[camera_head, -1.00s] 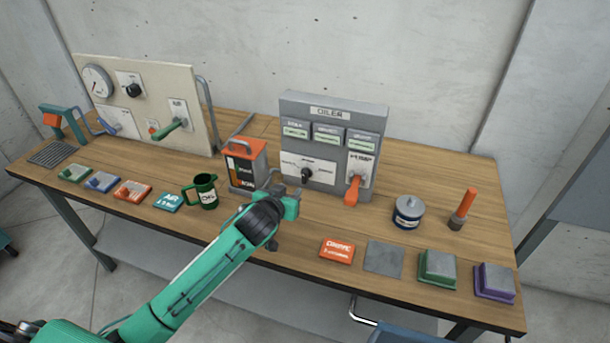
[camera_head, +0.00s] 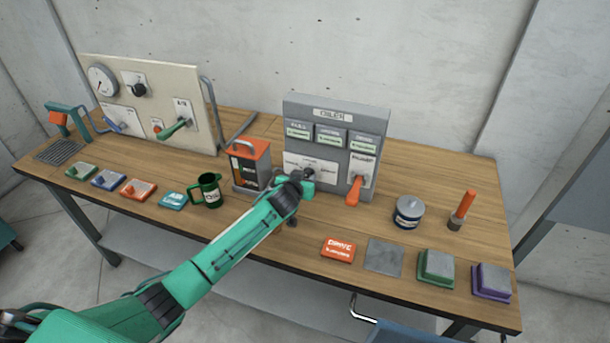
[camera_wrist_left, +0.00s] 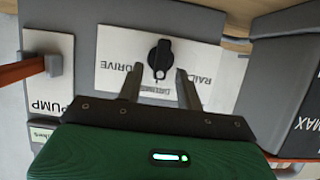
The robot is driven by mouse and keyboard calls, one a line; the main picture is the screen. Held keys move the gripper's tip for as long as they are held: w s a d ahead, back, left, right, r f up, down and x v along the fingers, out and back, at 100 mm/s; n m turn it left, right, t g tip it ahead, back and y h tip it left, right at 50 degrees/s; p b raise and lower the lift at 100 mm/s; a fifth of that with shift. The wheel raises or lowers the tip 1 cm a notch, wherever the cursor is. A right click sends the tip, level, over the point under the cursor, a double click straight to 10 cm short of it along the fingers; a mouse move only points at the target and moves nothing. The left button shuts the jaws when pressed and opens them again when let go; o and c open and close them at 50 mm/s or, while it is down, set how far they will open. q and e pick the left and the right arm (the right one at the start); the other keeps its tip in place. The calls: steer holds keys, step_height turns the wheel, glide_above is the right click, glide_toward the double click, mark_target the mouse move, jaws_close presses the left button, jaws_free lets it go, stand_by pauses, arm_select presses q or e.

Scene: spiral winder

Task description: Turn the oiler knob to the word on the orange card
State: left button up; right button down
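The grey oiler box (camera_head: 290,122) stands at the back of the bench. Its black knob (camera_wrist_left: 160,58) sits on a white plate (camera_wrist_left: 115,75) in the left wrist view, between the words DRIVE and RAIL, which appear upside down. A third label below the knob is partly hidden by my fingers. The knob lies along the picture's vertical; I cannot tell which end is the pointer. My left gripper (camera_wrist_left: 158,80) is open, its fingertips just short of the knob on either side. It also shows in front of the oiler (camera_head: 302,186). The orange card (camera_head: 338,249) lies near the bench front; its word is blurred.
An orange lever (camera_head: 354,190) sticks out right of the knob plate. An orange-topped can (camera_head: 250,168) stands close left of the oiler, and a green mug (camera_head: 208,190) further left. A blue-banded tin (camera_head: 408,212) stands to the right.

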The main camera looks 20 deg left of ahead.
arm_select(q)
steer(key=shift+w+f, duration=0.15)
steer(key=shift+w, duration=0.25)
arm_select(e)
steer(key=shift+d+r, duration=0.1)
steer(key=shift+d, duration=0.05)
steer(key=shift+d, duration=0.15)
arm_select(q)
steer(key=shift+c, duration=0.5)
jaws_close()
